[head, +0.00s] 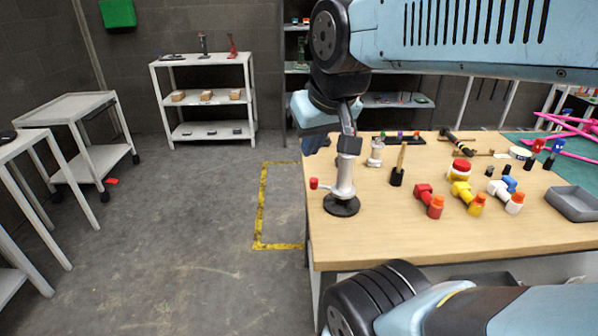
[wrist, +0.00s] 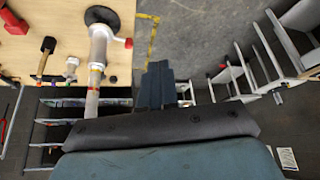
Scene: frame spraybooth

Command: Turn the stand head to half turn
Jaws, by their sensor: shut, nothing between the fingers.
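The stand (head: 343,178) is upright near the left edge of the wooden table, with a round black base, a silver column and a red side knob (head: 313,183). Its head (head: 349,145) is a dark collar with a grey piece rising above it. In the wrist view the stand column (wrist: 98,48) shows left of my fingers, with red and yellow bands; its upper end is partly hidden by my gripper body. My gripper (head: 313,145) is shut and empty, just left of the stand head. Its fingers (wrist: 158,85) point down beside the stand, apart from it.
The wooden table (head: 400,238) holds a black-based brush, red, yellow and white fittings (head: 462,195), and a grey tray (head: 575,203) at the right. White shelves (head: 205,60) and carts stand at the left. The floor left of the table is clear, with a yellow marked outline.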

